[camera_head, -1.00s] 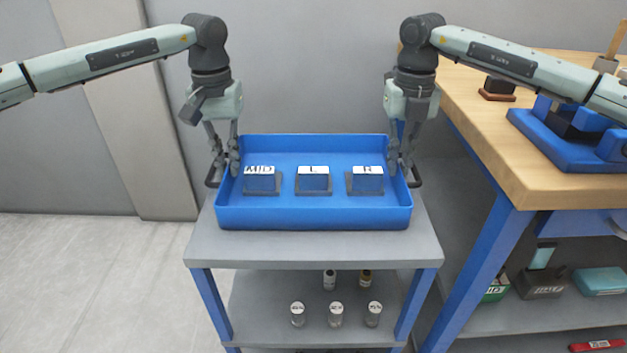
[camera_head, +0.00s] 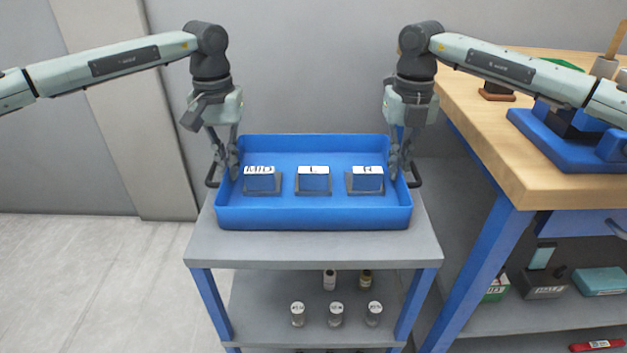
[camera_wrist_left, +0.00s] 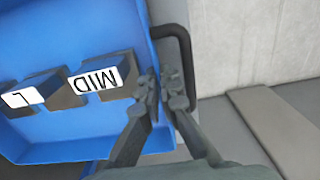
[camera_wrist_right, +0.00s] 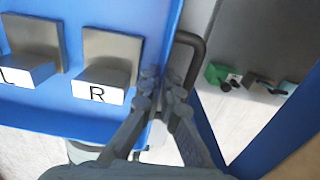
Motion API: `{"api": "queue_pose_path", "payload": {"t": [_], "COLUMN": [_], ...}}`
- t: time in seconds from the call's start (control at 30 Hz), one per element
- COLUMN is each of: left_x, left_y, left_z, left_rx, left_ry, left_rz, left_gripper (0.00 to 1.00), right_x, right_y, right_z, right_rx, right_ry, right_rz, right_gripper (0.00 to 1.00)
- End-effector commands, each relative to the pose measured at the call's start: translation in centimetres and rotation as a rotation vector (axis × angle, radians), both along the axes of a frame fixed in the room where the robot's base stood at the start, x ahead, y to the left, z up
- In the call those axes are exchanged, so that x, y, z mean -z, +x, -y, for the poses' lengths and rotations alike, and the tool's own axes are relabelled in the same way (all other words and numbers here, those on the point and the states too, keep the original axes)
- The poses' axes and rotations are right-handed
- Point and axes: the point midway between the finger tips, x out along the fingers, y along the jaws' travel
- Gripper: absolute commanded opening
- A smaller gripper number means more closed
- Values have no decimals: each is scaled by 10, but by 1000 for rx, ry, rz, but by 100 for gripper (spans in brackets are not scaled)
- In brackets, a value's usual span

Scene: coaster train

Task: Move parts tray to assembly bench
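The parts tray (camera_head: 313,217) is blue, with a dark loop handle at each short end, and sits level on a grey cart. It holds three blocks on dark bases, labelled MID (camera_head: 261,180), L (camera_head: 313,180) and R (camera_head: 366,180). My left gripper (camera_head: 229,166) is at the tray's left end; its fingers straddle the end wall beside the handle (camera_wrist_left: 186,60) and look shut on the wall. My right gripper (camera_head: 400,166) straddles the right end wall beside the other handle (camera_wrist_right: 199,50) in the same way. The fingertips partly hide the wall.
The wooden-topped assembly bench (camera_head: 500,130) stands to the right, higher than the cart (camera_head: 313,248). A blue fixture (camera_head: 575,145) and a small dark block (camera_head: 497,88) stand on it. Its near left corner looks bare. Small cylinders (camera_head: 336,315) stand on the cart's lower shelf.

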Motion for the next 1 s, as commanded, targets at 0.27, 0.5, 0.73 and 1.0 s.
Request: {"api": "queue_pose_path", "payload": {"t": [0.27, 0.5, 0.73, 1.0], "left_x": [-6, -19, -40, -54], "left_y": [1, 1, 1, 1], "left_z": [0, 0, 0, 0], "left_rx": [-1, 0, 0, 0], "left_ry": [-2, -2, -2, -2], "left_rz": [5, 5, 5, 5], "left_gripper": [0, 0, 0, 0], "right_x": [-6, -19, -40, -54], "right_y": [1, 1, 1, 1], "right_z": [0, 0, 0, 0], "right_rx": [0, 0, 0, 0], "right_ry": [3, 2, 2, 2], "right_rz": [5, 5, 5, 5], "right_gripper": [0, 0, 0, 0]}}
